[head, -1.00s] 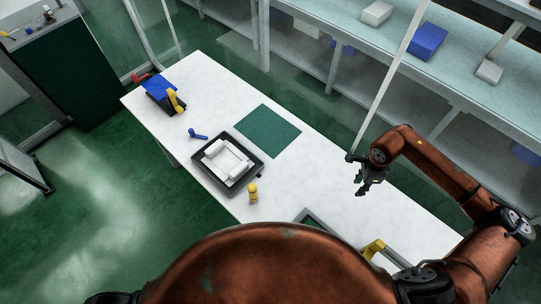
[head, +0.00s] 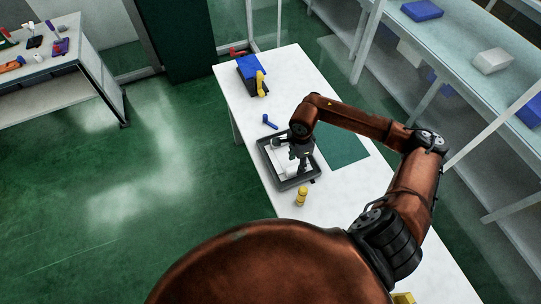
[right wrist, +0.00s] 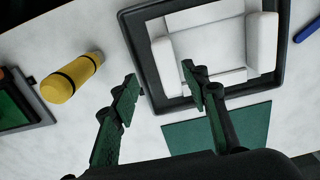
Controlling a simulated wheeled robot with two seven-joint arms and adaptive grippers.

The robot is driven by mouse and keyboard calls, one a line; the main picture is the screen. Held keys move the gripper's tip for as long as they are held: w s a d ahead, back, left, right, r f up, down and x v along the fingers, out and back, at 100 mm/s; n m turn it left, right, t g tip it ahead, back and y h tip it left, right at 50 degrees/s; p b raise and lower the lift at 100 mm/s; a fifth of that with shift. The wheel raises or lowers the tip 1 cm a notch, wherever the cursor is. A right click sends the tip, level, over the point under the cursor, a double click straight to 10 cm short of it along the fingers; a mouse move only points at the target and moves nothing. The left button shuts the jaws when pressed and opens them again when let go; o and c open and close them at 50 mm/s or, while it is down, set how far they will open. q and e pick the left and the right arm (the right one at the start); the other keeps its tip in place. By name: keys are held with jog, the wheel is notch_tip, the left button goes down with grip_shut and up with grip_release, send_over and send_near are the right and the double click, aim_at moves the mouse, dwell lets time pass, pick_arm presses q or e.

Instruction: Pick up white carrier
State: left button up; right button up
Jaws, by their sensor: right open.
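The white carrier (right wrist: 205,48) lies in a dark-rimmed tray (right wrist: 134,45) on the white table. In the head view the carrier (head: 283,162) is partly hidden by my right gripper (head: 300,162), which hangs over the tray (head: 272,176). In the right wrist view my right gripper (right wrist: 165,92) is open and empty. One finger overlaps the carrier's near edge in the picture, and the other is over bare table beside the tray. I cannot tell the height above the carrier. My left gripper is not in view.
A green mat (head: 343,147) lies right of the tray. A blue-topped box (head: 250,71) is at the table's far end. Shelving (head: 440,50) stands to the right.

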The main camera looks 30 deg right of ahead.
aim_at(296, 168)
jog(key=f, duration=0.5)
jog(key=d+f+p, duration=0.1)
jog(key=f, duration=0.1)
jog(key=shift+w+d+f, duration=0.1)
jog(key=shift+w+f, duration=0.25)
jog(key=shift+w, duration=0.05)
grip_shut()
jog(key=shift+r, duration=0.1)
